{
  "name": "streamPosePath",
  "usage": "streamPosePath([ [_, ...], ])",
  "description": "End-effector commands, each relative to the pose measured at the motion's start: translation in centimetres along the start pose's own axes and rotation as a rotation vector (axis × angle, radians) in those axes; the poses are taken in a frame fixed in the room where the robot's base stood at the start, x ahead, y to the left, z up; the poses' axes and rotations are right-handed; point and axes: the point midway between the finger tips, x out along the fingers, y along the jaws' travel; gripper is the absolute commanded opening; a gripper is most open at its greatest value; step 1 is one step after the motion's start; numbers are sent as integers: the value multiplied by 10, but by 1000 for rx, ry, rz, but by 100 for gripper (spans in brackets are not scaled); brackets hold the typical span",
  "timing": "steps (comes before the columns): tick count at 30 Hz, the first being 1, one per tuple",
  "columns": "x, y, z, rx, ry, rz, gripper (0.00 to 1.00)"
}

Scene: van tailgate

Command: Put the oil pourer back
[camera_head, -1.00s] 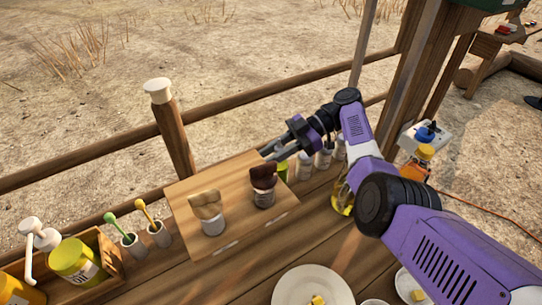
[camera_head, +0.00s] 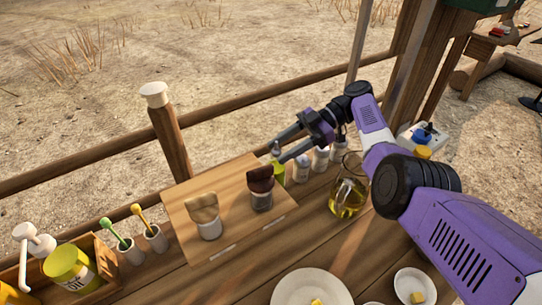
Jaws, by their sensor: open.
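My gripper (camera_head: 277,150) is open and points left above the back of the table. A slim yellow-green bottle (camera_head: 278,174) stands upright just behind the wooden board, with its top around the gap between my fingertips; contact cannot be told. A clear glass flask (camera_head: 346,199) with yellow oil in it stands on the table right of the board, below my arm. A yellow jar marked "Oil" (camera_head: 72,268) sits in the wooden box at the left. Which of these is the oil pourer is not clear from the view.
Several white-labelled shakers (camera_head: 320,160) line the back edge near my gripper. A white plate (camera_head: 290,290) and a small bowl (camera_head: 415,287) are in front. A wooden rail (camera_head: 225,113) runs behind.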

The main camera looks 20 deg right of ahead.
Motion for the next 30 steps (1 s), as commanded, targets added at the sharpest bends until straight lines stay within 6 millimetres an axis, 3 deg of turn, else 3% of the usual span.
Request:
streamPosePath([
  [7,-26,0,1,1,0,1,46],
  [25,-30,0,-1,1,2,1,46],
  [30,-37,7,-20,0,29,24,46],
])
